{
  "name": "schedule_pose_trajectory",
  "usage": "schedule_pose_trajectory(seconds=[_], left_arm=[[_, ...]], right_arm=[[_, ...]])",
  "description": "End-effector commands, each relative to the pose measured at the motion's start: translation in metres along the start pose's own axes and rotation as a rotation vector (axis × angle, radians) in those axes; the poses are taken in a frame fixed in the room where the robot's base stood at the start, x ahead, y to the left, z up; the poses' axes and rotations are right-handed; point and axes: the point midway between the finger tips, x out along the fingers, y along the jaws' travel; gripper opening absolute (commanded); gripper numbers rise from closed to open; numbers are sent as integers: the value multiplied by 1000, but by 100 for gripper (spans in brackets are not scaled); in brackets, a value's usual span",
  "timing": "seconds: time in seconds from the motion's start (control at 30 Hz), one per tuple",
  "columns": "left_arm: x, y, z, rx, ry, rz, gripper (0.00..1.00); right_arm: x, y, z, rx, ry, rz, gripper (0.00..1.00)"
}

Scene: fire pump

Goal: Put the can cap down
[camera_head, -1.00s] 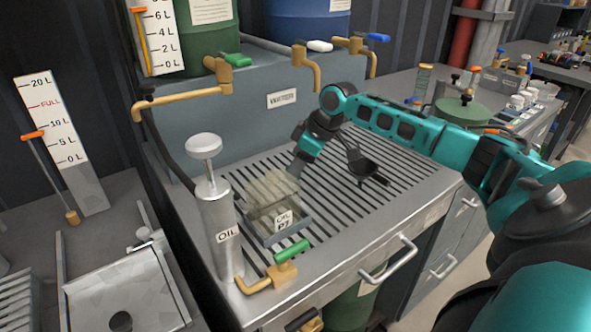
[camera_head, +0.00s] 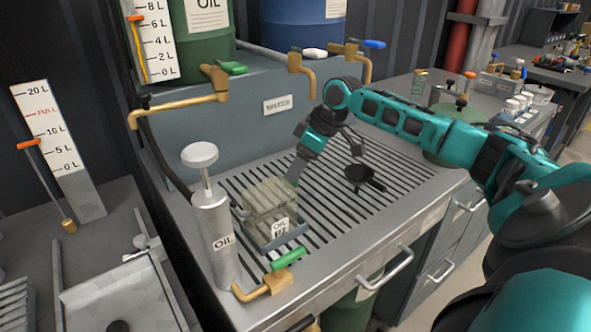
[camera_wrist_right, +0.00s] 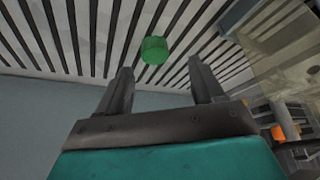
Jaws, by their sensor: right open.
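The can cap is a small green cylinder (camera_wrist_right: 154,50). In the right wrist view it is just beyond and between the tips of my right gripper (camera_wrist_right: 160,72), over the slatted top. The fingers are spread with a gap around it, and whether it rests on the slats is hard to tell. In the head view my right gripper (camera_head: 297,172) points down beside the clear oil can (camera_head: 270,208), at its back right. My left gripper is not in view.
A black funnel (camera_head: 360,178) lies on the slatted bench top (camera_head: 400,175), right of the gripper. An oil pump cylinder (camera_head: 213,230) and a green-handled tap (camera_head: 280,275) stand near the can. Brass taps (camera_head: 180,112) overhang the back. Slats right of the funnel are clear.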

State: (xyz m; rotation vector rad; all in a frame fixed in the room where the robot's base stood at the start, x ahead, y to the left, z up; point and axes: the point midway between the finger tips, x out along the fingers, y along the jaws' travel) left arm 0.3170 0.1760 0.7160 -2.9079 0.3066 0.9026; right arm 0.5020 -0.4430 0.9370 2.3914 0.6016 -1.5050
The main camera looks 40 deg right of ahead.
Motion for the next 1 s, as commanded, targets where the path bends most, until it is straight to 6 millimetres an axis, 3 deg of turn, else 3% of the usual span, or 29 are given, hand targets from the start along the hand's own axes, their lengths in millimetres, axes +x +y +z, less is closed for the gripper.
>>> schedule_pose_trajectory(seconds=[0.2, 0.4, 0.6, 1.0], left_arm=[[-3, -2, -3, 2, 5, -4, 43], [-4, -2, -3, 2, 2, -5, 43], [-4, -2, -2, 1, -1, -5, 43], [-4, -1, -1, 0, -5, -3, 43]], right_arm=[[-51, 1, 0, -1, 0, 4, 67], [-80, 1, 0, 0, -1, 1, 67], [-90, 0, 0, -1, 0, -1, 67], [-90, 0, 0, 0, 0, -1, 67]])
